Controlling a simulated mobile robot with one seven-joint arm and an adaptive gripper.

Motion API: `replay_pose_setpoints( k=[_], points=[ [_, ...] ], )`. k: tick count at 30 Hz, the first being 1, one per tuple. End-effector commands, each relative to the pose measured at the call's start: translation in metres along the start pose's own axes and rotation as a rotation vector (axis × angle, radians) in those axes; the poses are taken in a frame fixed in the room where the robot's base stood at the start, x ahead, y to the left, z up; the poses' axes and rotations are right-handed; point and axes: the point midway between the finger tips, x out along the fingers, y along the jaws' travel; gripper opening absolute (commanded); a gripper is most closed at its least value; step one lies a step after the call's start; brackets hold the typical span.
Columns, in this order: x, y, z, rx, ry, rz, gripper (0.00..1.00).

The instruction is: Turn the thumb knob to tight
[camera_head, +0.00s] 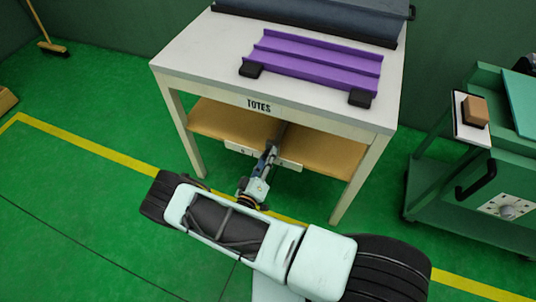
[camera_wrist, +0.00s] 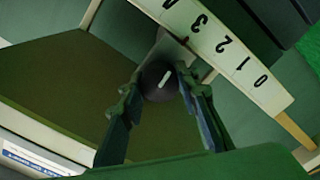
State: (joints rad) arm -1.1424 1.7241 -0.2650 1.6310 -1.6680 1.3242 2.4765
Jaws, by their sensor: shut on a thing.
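The thumb knob (camera_wrist: 157,85) is a dark round knob with a short white mark on its face, in the middle of the wrist view. The mark stands nearly upright in that picture, tilted slightly right. My gripper (camera_wrist: 160,92) has one finger on each side of the knob and is shut on it. In the head view my gripper (camera_head: 271,151) reaches under the tabletop to the front of the lower shelf. The knob itself is hidden there. I see no "tight" label.
A white strip (camera_wrist: 230,47) with printed digits runs beside the knob. The table marked TOTES (camera_head: 205,60) carries a purple channel-shaped part (camera_head: 312,62) with black end blocks. A green cart (camera_head: 475,215) with a dial panel stands right. Open green floor lies left.

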Motion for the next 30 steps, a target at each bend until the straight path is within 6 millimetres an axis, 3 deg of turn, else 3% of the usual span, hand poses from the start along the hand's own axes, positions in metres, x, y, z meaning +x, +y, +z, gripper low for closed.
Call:
replay_pose_setpoints(
  k=[9,25,26,30],
  points=[
    [-0.001,-0.0002,-0.0004,0.113,0.0,-0.002,0.05],
    [-0.001,-0.0005,0.0,0.133,0.0,-0.001,0.05],
    [-0.001,-0.0005,0.0,0.133,0.0,-0.001,0.33],
    [-0.0007,-0.0003,0.0,0.132,0.0,-0.001,0.47]
  ],
)
